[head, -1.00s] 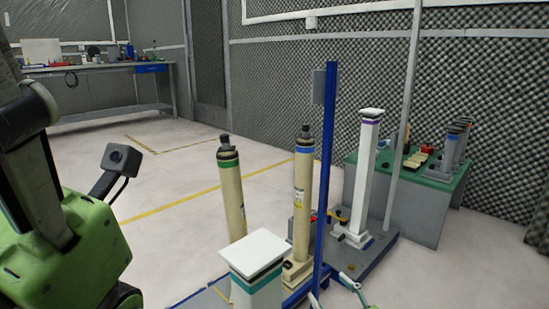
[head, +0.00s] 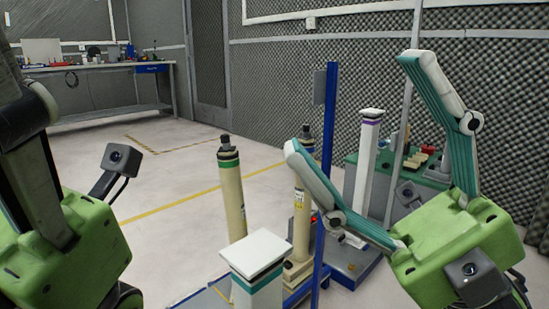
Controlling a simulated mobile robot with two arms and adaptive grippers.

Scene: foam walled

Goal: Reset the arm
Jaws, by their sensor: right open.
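My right gripper (head: 348,103) is on the right side of the head view, raised, with its green body low and two teal-and-white fingers spread wide apart. Nothing is between the fingers. Its left finger overlaps the view of a cream column with a blue band (head: 301,215); I cannot tell whether they touch. The green body of my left gripper (head: 88,238) is at the left edge, partly behind my dark arm. Its fingers do not show.
A cream column with a green band (head: 231,195), a white-topped post (head: 257,255) and a blue upright (head: 326,150) stand in the middle. A white column (head: 366,165) and a green-topped table (head: 352,158) are behind. A workbench (head: 100,70) is at the back left.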

